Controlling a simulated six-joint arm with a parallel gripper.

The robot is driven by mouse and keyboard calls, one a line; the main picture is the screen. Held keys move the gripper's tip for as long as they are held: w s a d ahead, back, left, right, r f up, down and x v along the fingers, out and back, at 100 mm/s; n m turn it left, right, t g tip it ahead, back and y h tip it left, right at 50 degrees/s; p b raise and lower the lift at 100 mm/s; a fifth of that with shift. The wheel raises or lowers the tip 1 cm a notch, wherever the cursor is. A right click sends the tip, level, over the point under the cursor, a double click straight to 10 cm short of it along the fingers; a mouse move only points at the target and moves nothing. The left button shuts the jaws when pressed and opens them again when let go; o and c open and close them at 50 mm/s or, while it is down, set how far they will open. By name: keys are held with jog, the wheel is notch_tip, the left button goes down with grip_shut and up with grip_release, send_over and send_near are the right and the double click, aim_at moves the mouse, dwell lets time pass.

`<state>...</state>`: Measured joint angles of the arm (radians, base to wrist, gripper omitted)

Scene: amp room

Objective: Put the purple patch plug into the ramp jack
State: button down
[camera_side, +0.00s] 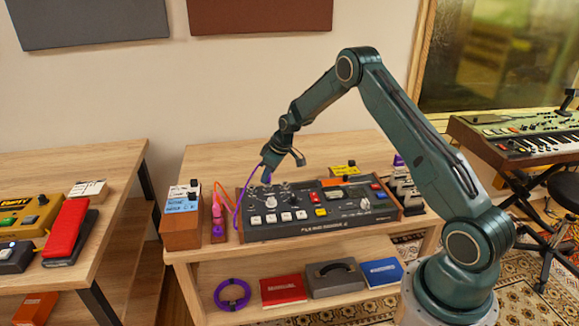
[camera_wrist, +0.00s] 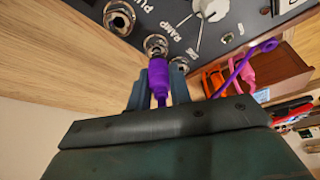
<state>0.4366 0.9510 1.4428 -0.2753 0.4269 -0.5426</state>
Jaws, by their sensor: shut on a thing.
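The purple patch plug (camera_wrist: 158,78) is between the two fingers of my gripper (camera_wrist: 161,68), which is shut on it. The plug's front end lines up with and meets the ramp jack (camera_wrist: 155,44), a metal ring beside the "RAMP" lettering on the dark panel. How deep the plug sits in it cannot be told. In the side view my gripper (camera_side: 268,172) is low over the left back part of the dark console (camera_side: 330,228). The purple cable (camera_side: 240,193) arcs down left from there; the plug's tip is too small to judge.
Other jacks, including one at the upper left (camera_wrist: 118,18), and a knob (camera_wrist: 211,8) are close by in the wrist view. A wooden box with blue label (camera_side: 181,225) and orange and pink plugs (camera_side: 217,212) stand left of the console. Shelf items lie below.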

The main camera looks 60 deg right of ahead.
jog(key=shift+f, duration=0.55)
dwell(1.4)
jog(key=c, duration=0.8)
grip_release()
jog(key=shift+r, duration=0.15)
jog(key=shift+r, duration=3.35)
jog(key=shift+r, duration=0.1)
